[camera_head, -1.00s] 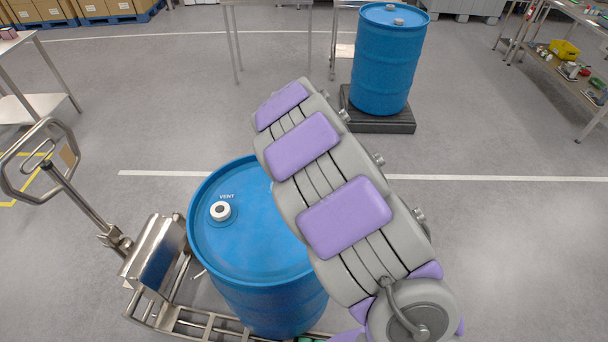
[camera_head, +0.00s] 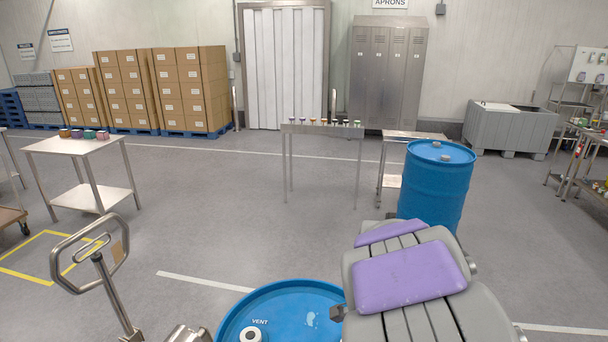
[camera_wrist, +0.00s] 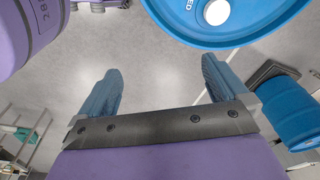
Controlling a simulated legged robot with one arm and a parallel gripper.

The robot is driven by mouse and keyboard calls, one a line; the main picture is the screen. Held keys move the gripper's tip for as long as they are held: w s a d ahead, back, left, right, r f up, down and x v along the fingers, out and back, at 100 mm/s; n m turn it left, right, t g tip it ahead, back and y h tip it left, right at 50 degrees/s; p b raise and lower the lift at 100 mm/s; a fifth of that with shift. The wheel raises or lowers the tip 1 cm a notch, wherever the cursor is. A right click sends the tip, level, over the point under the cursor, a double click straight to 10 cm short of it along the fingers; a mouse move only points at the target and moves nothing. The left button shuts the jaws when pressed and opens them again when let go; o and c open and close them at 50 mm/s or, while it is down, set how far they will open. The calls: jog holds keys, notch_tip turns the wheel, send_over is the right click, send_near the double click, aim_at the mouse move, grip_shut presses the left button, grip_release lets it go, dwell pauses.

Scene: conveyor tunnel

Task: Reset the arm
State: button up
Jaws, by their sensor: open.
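My gripper (camera_wrist: 162,92) shows in the wrist view with its two blue-grey fingers apart and nothing between them. The grey floor shows beyond the fingers. A blue drum (camera_head: 285,310) marked VENT stands close in front, partly behind my arm. A blue drum top (camera_wrist: 228,20) shows at the top of the wrist view, beyond the fingers and apart from them.
A second blue drum (camera_head: 436,188) stands further back, right of centre. A pallet truck handle (camera_head: 92,250) is at the lower left. A steel table (camera_head: 84,147) stands at left, a narrow bench (camera_head: 322,130) at centre back. Open floor lies between them.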

jog(key=s+a+r+n+g, duration=0.1)
jog(key=s+n, duration=0.6)
jog(key=s, duration=0.6)
jog(key=s+r+n+g+y+b, duration=0.1)
jog(key=s+n, duration=0.6)
jog(key=s, duration=0.6)
jog(key=shift+s+a+n+g, duration=0.25)
jog(key=shift+a+n+g, duration=0.05)
jog(key=shift+a, duration=0.05)
